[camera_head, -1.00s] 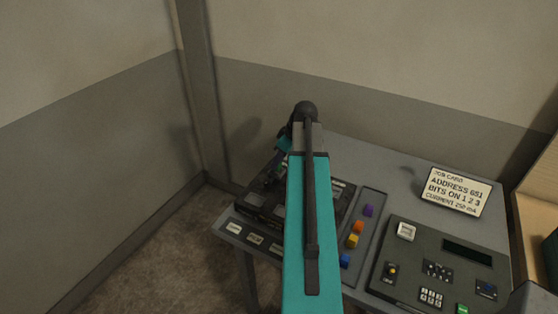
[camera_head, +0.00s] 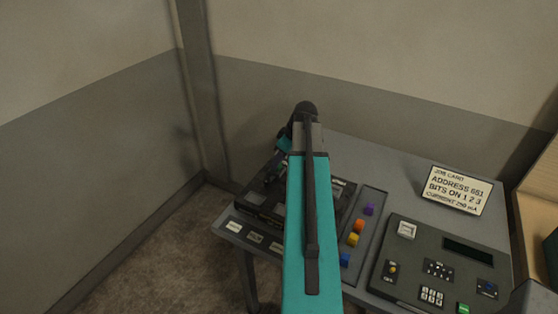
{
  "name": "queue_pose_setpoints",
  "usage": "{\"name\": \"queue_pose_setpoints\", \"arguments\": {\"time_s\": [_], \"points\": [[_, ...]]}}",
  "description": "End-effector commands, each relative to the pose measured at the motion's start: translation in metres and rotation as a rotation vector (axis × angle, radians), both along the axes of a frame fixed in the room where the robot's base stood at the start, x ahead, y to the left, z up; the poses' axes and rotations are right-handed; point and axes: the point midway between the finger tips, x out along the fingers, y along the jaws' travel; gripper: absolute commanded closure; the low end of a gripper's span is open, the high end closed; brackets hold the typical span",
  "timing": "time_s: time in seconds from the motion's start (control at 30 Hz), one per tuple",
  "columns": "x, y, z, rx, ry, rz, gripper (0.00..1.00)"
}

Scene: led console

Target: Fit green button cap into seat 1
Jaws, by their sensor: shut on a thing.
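My arm crosses the middle of the head view and hides much of the black seat panel (camera_head: 262,212) on the left of the console table. My gripper (camera_head: 270,177) shows as a small dark shape left of the arm, low over the back of that panel. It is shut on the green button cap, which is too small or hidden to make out. Seat 1 cannot be told apart; the arm covers part of the panel. The cap tray (camera_head: 373,222) right of the arm holds purple, orange, yellow and blue caps, with no green one visible.
A dark control box (camera_head: 413,255) with a display, keys and a green button (camera_head: 463,308) stands on the right. A job card (camera_head: 456,190) stands behind it. Small labels (camera_head: 254,238) line the table's front left edge. Walls close off the back and left.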

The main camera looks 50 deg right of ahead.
Motion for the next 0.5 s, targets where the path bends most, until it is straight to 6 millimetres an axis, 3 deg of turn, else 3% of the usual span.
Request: {"name": "queue_pose_setpoints", "arguments": {"time_s": [0.5], "points": [[-0.0002, -0.0002, -0.0044, 0.0, 0.0, 0.0, 0.99]]}}
